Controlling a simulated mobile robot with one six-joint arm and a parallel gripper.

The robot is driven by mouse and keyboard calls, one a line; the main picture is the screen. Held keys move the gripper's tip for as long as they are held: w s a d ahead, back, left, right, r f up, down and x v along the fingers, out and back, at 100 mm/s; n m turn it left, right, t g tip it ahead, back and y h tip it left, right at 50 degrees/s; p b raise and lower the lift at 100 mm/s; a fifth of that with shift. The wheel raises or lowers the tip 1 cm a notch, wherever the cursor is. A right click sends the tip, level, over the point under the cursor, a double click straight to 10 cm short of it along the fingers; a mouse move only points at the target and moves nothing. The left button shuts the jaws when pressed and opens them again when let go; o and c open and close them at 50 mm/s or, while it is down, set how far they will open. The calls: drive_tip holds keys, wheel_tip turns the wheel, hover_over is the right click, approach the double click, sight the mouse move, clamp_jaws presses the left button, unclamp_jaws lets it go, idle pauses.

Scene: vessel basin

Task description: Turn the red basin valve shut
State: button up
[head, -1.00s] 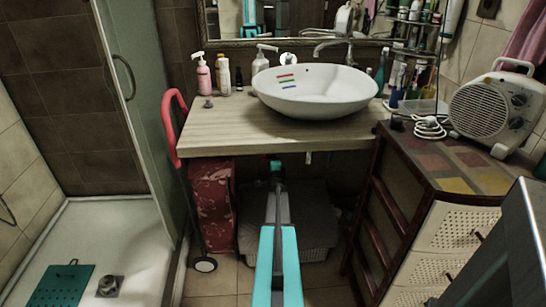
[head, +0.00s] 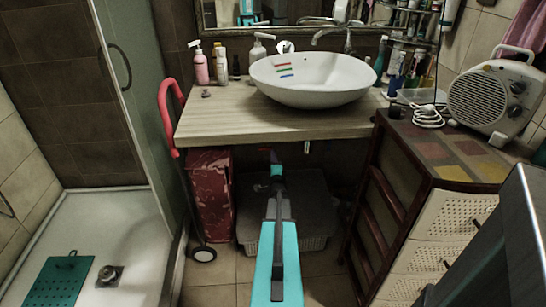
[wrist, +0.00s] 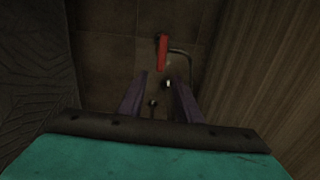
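The red valve handle (wrist: 162,52) shows in the wrist view as a short upright bar against the dark tiled wall. A thin curved pipe or hose (wrist: 182,55) runs beside it on the right. My gripper (wrist: 158,93) is open and empty, its two fingers apart below the handle in the picture. The handle lies beyond the fingertips and is not between them. In the head view my gripper (head: 268,156) is below the front edge of the counter, under the white basin (head: 312,82). The valve is hidden there.
The wooden counter (head: 260,122) overhangs my arm. A red patterned suitcase (head: 209,185) is on the left and a grey crate (head: 312,235) stands below. A dark-framed drawer cabinet (head: 435,220) is on the right. The wrist view shows surfaces close on both sides.

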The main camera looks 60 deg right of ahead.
drive_tip(key=shift+v, duration=0.95)
drive_tip(key=shift+d, duration=0.1)
